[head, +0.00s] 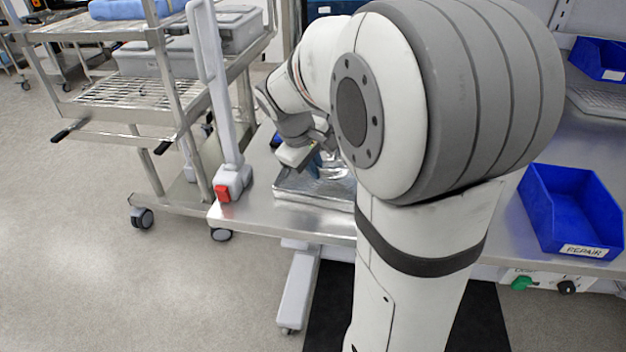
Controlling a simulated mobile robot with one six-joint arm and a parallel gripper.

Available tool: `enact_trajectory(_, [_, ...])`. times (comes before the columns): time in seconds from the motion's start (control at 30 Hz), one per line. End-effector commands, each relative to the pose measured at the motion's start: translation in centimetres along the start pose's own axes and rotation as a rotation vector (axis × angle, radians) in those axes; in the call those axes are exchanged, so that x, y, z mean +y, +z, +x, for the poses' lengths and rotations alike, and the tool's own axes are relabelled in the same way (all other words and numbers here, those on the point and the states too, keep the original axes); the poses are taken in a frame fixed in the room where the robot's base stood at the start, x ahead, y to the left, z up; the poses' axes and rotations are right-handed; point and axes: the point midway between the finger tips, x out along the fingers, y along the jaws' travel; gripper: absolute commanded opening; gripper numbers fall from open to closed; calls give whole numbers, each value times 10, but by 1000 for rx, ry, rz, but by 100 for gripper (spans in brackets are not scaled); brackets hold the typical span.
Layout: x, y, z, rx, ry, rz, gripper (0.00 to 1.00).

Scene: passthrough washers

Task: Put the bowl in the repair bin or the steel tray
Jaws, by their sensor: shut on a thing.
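The repair bin (541,207) is a blue open bin with a REPAIR label, on the right of the steel bench, and looks empty. The steel tray (298,196) lies near the bench's left end, partly hidden behind my arm. My gripper (318,166) points down over the tray and is shut on a shiny metal thing, which seems to be the bowl (338,167). The bowl is small in view and mostly hidden by my arm. I cannot tell whether it touches the tray.
A wire-shelf cart (130,130) with grey bins stands left of the bench. A white post with a red switch (222,193) rises at the bench's left corner. Another blue bin (598,58) sits at the back right. The floor at left is clear.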

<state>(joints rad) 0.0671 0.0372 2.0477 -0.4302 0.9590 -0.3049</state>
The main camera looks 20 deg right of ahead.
Motion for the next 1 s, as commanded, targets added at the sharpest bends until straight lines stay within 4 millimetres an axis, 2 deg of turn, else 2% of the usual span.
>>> enact_trajectory(0.27, [-13,-2,32,-2,-2,-3,0])
enact_trajectory(0.63, [-15,-3,37,1,0,-2,0])
enact_trajectory(0.67, [-15,-3,37,1,0,-2,7])
enact_trajectory(0.9, [-15,-3,36,1,0,-3,27])
enact_trajectory(1.0, [-15,-3,36,1,0,-3,28])
